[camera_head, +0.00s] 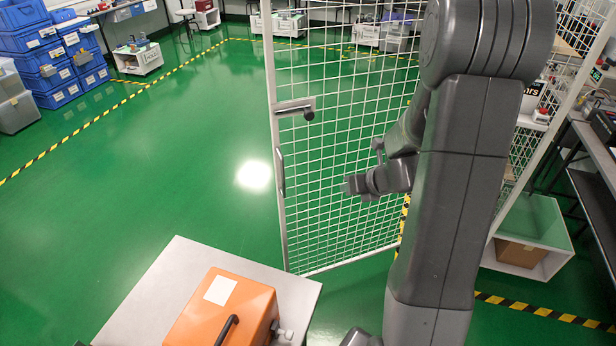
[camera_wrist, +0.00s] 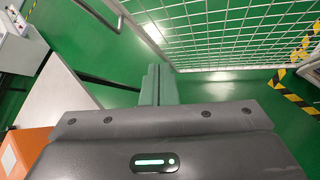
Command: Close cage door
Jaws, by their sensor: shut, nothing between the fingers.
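The cage door (camera_head: 335,150) is a white wire-mesh panel in a light frame. It stands swung out over the green floor, at an angle to the cage (camera_head: 530,130) on the right. A lever handle (camera_head: 296,109) with a dark knob and a pull bar (camera_head: 281,171) are on its free left edge. My gripper (camera_head: 348,187) is in front of the mesh, right of the pull bar; contact cannot be told. In the wrist view its fingers (camera_wrist: 158,85) are together and empty, with the door mesh (camera_wrist: 235,35) beyond them.
A grey-topped table (camera_head: 160,285) with an orange case (camera_head: 225,305) stands at the front left, close to the door's lower edge. Blue crates (camera_head: 45,60) are stacked at the back left. A bench (camera_head: 595,190) stands at the right. The green floor left of the door is clear.

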